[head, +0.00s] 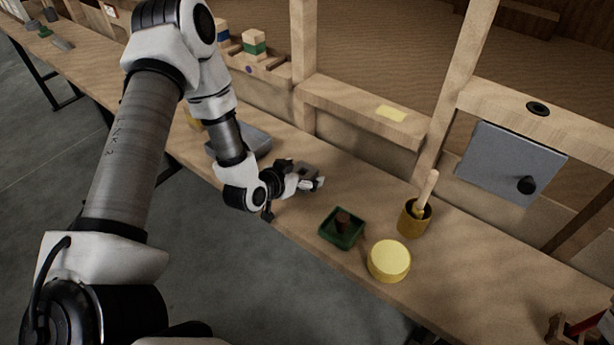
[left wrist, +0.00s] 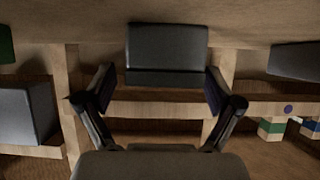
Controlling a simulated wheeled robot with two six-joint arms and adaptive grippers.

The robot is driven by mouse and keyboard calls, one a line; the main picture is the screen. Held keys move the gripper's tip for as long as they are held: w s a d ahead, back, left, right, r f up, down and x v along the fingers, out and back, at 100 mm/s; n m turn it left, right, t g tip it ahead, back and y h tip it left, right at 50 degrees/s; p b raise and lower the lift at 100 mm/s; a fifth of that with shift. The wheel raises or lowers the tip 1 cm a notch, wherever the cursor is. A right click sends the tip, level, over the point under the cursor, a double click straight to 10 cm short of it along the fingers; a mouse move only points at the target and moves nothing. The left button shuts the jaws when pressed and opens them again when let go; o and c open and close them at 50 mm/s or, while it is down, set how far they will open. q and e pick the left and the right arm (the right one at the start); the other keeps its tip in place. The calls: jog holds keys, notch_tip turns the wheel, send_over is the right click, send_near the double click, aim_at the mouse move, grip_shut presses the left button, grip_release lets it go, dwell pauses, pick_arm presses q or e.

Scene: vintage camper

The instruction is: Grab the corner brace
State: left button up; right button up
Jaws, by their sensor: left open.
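A dark grey piece with a flat face and a folded edge, which looks like the corner brace (left wrist: 167,45), lies on the bench top between and just beyond the fingertips in the left wrist view. In the head view a small grey part at the gripper's tip seems to be the same brace (head: 309,171), partly hidden by the gripper. My left gripper (head: 305,183) is low over the bench. Its two fingers stand apart in the left wrist view (left wrist: 160,88), one on each side of the brace. I cannot tell whether they touch it. My right gripper is not in view.
A green tray (head: 325,234) with a brown item, a yellow round tin (head: 388,261) and a yellow pot (head: 412,222) with a wooden handle stand to the right. A grey tray (head: 259,138) lies behind my forearm. Wooden posts and a ledge (head: 360,106) bound the bench's back.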

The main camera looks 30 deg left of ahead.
pick_arm(q)
jog(key=shift+w+f, duration=0.2)
jog(key=shift+w, duration=0.1)
jog(key=shift+s+a, duration=0.1)
jog(key=shift+a, duration=0.05)
jog(key=shift+c, duration=0.4)
jog(key=c, duration=1.4)
jog(key=shift+o, duration=0.2)
jog(key=shift+r, duration=0.15)
